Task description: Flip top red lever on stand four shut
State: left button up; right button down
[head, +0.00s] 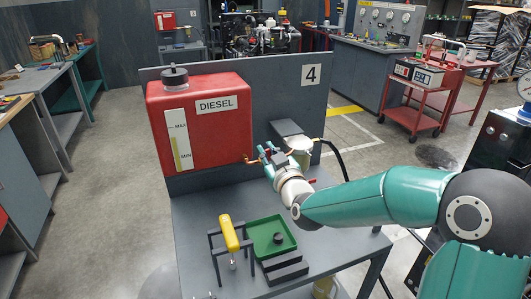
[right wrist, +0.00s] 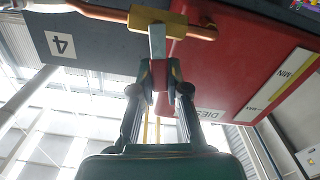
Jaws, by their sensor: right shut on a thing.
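Stand four (head: 255,115) is a grey panel and bench with a number 4 plate (head: 311,74). My right gripper (head: 268,153) is at the panel, just right of the red diesel tank (head: 200,120). In the right wrist view my right gripper (right wrist: 159,88) is shut on the red lever (right wrist: 159,74), whose grip sits between the fingertips. The lever's grey metal stem (right wrist: 157,42) runs to a brass valve body (right wrist: 160,20) on a copper pipe (right wrist: 95,10). In the head view the gripper largely hides the lever. My left gripper is not in view.
A yellow-handled device (head: 229,234) in a dark frame and a green tray (head: 270,238) stand on the bench front. A grey filter housing (head: 290,135) is close behind the gripper. A black hose (head: 340,160) runs right. A red cart (head: 418,100) stands further right.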

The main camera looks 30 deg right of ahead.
jog(key=m+b, duration=0.1)
jog(key=b, duration=0.1)
jog(key=d+m+b, duration=0.1)
jog(key=b, duration=0.1)
jog(key=shift+s+f, duration=0.1)
jog(key=shift+f, duration=0.1)
jog(key=shift+r+m+b, duration=0.2)
jog(key=shift+m+b, duration=0.2)
jog(key=c, duration=1.1)
grip_release()
jog(key=shift+c, duration=0.2)
jog(key=shift+s, duration=0.1)
jog(key=v, duration=1.2)
jog(key=shift+d, duration=0.1)
